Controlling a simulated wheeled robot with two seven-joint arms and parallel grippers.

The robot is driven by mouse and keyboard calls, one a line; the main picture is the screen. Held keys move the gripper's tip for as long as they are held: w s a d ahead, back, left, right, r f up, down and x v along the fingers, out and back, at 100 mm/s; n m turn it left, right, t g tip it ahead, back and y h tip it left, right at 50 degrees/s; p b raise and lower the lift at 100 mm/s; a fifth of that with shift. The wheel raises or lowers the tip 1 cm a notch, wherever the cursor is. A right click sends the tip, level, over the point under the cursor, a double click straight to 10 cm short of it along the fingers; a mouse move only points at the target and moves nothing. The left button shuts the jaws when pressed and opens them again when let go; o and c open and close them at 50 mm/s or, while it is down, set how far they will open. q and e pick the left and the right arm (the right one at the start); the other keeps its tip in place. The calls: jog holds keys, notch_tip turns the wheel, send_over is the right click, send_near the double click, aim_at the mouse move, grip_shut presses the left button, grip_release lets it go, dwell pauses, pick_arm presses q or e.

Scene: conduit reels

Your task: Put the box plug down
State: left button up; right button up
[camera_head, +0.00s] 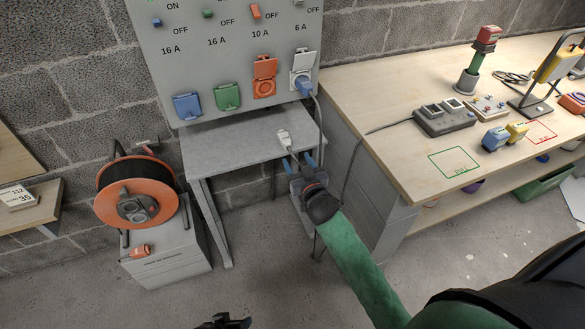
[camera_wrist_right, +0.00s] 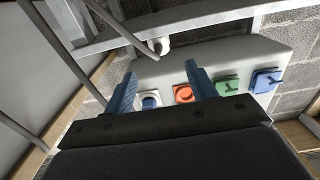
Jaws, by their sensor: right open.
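A whitish plug (camera_head: 284,138) lies on the grey table under the socket panel, near its right front part. It is probably the box plug, and it also shows in the right wrist view (camera_wrist_right: 157,46) beyond the fingertips. A thin cable runs from it. My right gripper (camera_head: 303,162) is open at the table's front right, with its blue fingers apart and nothing seen between them. The plug lies just beyond the fingers, apart from them. A dark part at the bottom edge (camera_head: 222,322) looks like my left gripper; its jaws cannot be made out.
A blue plug (camera_head: 304,87) sits in the white socket under 6 A, its cable hanging at the table's right side. An orange reel (camera_head: 136,189) stands on a grey box at left. A wooden bench (camera_head: 400,160) at right holds a socket box (camera_head: 443,118). The table's left half is clear.

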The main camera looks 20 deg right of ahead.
jog(key=s+a+f+g, duration=0.4)
jog(key=s+f, duration=0.2)
jog(key=s, duration=0.3)
jog(key=s+a+f+g, duration=0.3)
jog(key=s+a+f, duration=0.2)
jog(key=s+f, duration=0.25)
jog(key=s+a+f+n+g+y, duration=0.1)
jog(key=s+a+g, duration=0.2)
jog(key=s, duration=0.6)
jog(key=s+a+f+n+g+y, duration=0.1)
jog(key=s+a+f+g+y, duration=0.1)
jog(key=s+a, duration=0.3)
jog(key=s+g, duration=0.1)
jog(key=s, duration=0.3)
jog(key=shift+s+a, duration=0.15)
jog(key=shift+a, duration=0.2)
pick_arm(q)
jog(key=shift+r, duration=0.1)
